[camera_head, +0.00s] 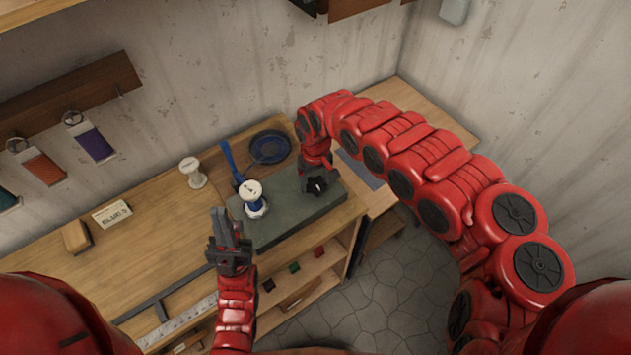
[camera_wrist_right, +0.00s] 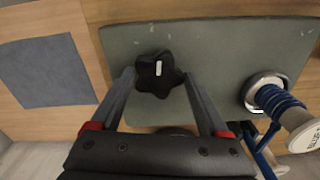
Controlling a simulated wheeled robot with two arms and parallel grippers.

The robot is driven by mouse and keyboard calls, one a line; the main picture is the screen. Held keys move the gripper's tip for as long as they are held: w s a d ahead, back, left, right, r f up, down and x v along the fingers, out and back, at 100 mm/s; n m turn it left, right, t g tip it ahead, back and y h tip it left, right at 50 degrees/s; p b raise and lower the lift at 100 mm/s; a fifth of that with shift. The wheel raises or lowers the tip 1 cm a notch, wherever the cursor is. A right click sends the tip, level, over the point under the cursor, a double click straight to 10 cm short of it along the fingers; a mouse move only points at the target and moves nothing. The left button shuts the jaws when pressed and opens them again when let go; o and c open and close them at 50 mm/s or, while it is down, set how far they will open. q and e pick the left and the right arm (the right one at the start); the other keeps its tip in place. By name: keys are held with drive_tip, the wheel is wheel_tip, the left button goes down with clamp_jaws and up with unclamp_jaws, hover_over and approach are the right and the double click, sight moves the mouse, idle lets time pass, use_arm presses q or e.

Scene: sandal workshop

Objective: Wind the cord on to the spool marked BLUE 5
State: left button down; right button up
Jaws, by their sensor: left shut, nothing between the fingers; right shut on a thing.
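A white spool (camera_head: 252,192) with blue cord wound on its core stands on a grey-green base plate (camera_head: 285,222). In the right wrist view the spool (camera_wrist_right: 278,100) shows at the right, its marked end partly cut off by the frame edge. A black star-shaped knob (camera_wrist_right: 158,74) sits on the same plate, right of the spool in the head view. My right gripper (camera_head: 316,183) is shut on this knob, its fingers on either side of it. My left gripper (camera_head: 222,225) is shut and empty, in front and left of the spool, apart from it. A small card (camera_head: 112,213) with lettering stands on the bench.
A blue bar (camera_head: 230,160) rises behind the spool. A dark round dish with blue in it (camera_head: 270,147) lies behind the plate. An empty-looking white spool (camera_head: 192,172) stands further left. A wooden block (camera_head: 76,236) and a ruler (camera_head: 185,318) lie on the bench.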

drive_tip(key=shift+w+a+m, duration=0.1)
drive_tip(key=shift+w+m, duration=0.05)
drive_tip(key=shift+m, duration=0.85)
drive_tip(key=m+b, duration=0.1)
drive_tip(key=m, duration=0.1)
drive_tip(key=shift+m, duration=0.3)
drive_tip(key=shift+m+b, duration=0.8)
drive_tip(key=shift+m, duration=0.4)
drive_tip(key=shift+m+b, duration=0.9)
drive_tip(key=shift+m, duration=0.4)
drive_tip(key=shift+r, duration=0.1)
drive_tip(key=o, duration=1.2)
drive_tip(key=shift+o, duration=0.2)
wheel_tip(320, 180, up, 9)
drive_tip(key=p, duration=0.7)
wheel_tip(320, 180, up, 8)
drive_tip(key=b, duration=0.2)
hover_over(316, 183)
drive_tip(key=shift+a+r, duration=0.1)
drive_tip(key=shift+a, duration=0.05)
